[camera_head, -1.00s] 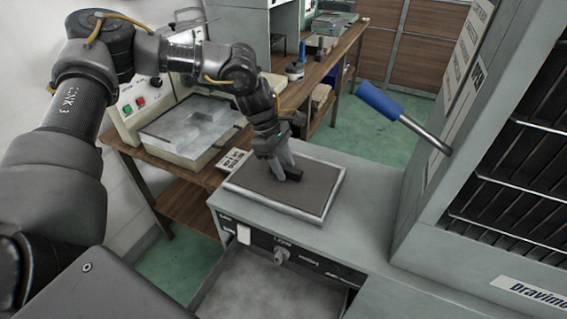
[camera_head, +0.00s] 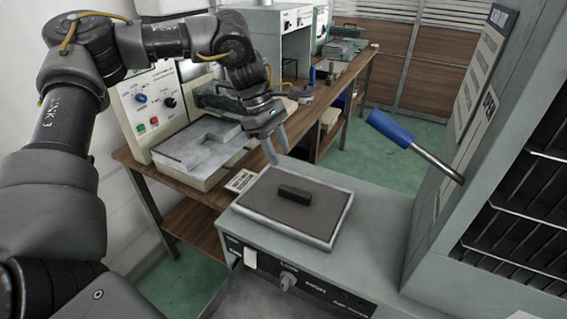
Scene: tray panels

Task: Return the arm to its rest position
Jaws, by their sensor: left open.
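My left arm comes in from the left, with its gripper (camera_head: 277,152) open and empty, just above and behind the far left edge of the tray panel. The grey tray panel (camera_head: 331,240) has a pale rim and lies on top of a grey machine. A small dark block (camera_head: 295,194) lies on the panel, apart from the fingers. My right gripper is not in view.
A blue-handled lever (camera_head: 390,127) juts from the tall grey cabinet (camera_head: 438,225) at right. A bench machine with a control panel (camera_head: 150,110) stands on a wooden bench behind my arm. Green floor (camera_head: 395,165) is clear beyond.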

